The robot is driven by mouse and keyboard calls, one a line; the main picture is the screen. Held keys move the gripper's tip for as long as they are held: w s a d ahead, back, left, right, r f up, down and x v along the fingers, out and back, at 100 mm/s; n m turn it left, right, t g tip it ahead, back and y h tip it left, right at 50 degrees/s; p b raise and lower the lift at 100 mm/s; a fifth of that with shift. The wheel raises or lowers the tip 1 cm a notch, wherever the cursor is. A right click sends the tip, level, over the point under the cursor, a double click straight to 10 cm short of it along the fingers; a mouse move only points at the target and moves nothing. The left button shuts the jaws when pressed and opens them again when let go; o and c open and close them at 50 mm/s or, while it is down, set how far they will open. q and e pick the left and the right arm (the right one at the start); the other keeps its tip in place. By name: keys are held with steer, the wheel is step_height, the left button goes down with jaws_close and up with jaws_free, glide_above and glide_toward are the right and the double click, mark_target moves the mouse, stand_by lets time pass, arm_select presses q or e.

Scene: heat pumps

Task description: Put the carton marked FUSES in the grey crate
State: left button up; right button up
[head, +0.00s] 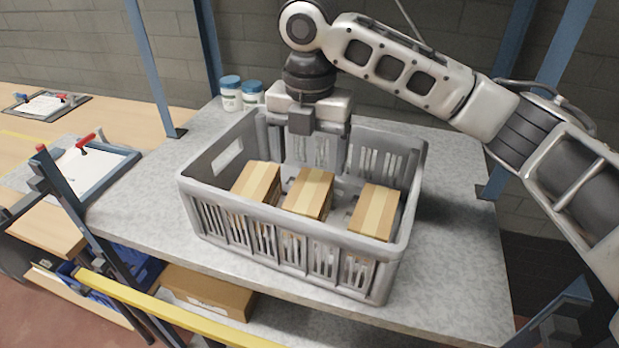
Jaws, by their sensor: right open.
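The grey crate (345,245) stands on the grey shelf top. Three brown cartons with pale tape stripes sit inside it: a left carton (256,181), a middle carton (308,192) and a right carton (374,211). No marking can be read on any of them, so I cannot tell which is marked FUSES. My right gripper (309,158) points down over the back part of the crate, behind the left and middle cartons. Its jaws are open, with nothing seen between them. My left gripper is not in view.
Two white jars with blue lids (231,92) stand behind the crate at left. Blue posts (152,70) rise at the shelf's corners. A larger cardboard box (207,293) lies on the level below. Clipboards (84,168) lie on the wooden bench at left. The shelf is bare right of the crate.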

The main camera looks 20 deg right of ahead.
steer(key=shift+r, duration=1.3)
